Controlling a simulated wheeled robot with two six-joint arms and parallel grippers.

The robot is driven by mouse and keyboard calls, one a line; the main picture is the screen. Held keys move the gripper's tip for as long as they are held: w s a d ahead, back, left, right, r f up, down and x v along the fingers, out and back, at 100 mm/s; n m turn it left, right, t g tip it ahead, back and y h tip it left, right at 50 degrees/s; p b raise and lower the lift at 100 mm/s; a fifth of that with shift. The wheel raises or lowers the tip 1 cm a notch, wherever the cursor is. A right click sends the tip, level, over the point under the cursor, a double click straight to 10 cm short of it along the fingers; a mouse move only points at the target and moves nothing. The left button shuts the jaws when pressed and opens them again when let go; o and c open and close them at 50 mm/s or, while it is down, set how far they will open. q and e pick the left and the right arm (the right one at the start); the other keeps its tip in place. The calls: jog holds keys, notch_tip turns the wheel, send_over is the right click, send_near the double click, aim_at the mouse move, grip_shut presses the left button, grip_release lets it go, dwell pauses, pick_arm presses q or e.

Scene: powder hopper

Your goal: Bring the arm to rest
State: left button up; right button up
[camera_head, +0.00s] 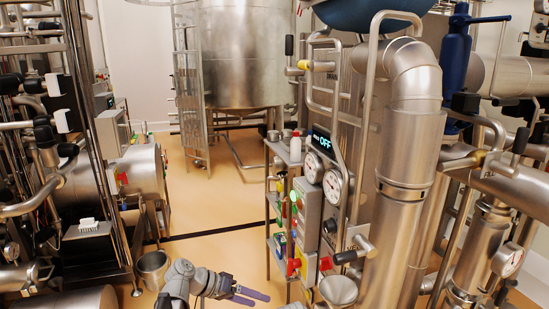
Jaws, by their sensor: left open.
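My left gripper (247,292) shows at the bottom of the head view, left of centre. Its grey arm comes up from the bottom edge, and its dark fingers point to the right. The fingers are apart, with nothing seen between them. It is over the tan floor, to the left of the control panel, and appears clear of it. My right gripper is not in view.
A control panel (305,212) with gauges, coloured buttons and a display reading OFF stands right of the gripper. Thick steel pipes (408,160) fill the right. A large tank (240,60) stands behind. Machinery lines the left. The tan floor (215,205) between is open.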

pick_arm(q)
jog(key=s+a+f+n+g+y, duration=0.2)
jog(key=s+a+f+n+y, duration=0.1)
jog(key=s+a+f+y, duration=0.7)
jog(key=s+d+r+m+y, duration=0.1)
jog(key=s+d+m+y, duration=0.1)
jog(key=s+d, duration=0.4)
jog(key=d+m, duration=0.1)
jog(key=d, duration=0.3)
jog(key=shift+s+g, duration=0.3)
jog(key=shift+s, duration=0.1)
